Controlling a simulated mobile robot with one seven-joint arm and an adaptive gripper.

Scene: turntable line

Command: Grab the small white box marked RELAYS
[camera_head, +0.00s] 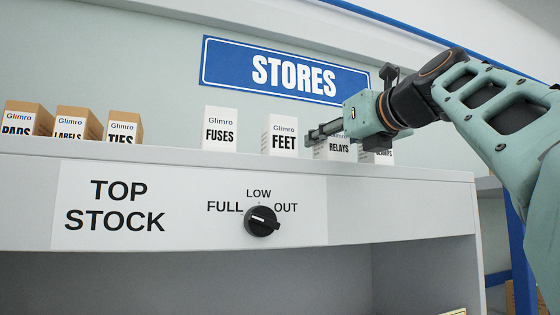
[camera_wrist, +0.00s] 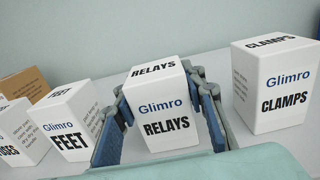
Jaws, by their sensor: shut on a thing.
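The small white RELAYS box (camera_wrist: 165,112) stands upright on the shelf top in the wrist view, with its printed front facing the camera. My gripper (camera_wrist: 165,115) is shut on it, with a blue-padded finger against each side. In the head view the RELAYS box (camera_head: 338,147) is partly covered by my gripper (camera_head: 326,132), which reaches in from the right. The box appears to rest on the shelf; its bottom edge is partly hidden in the wrist view.
The FEET box (camera_wrist: 70,125) stands to the left and the CLAMPS box (camera_wrist: 275,85) to the right, both close. The FUSES box (camera_head: 220,130) and several brown-sided boxes stand further left. The shelf front (camera_head: 420,195) carries a FULL/LOW/OUT knob (camera_head: 262,221).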

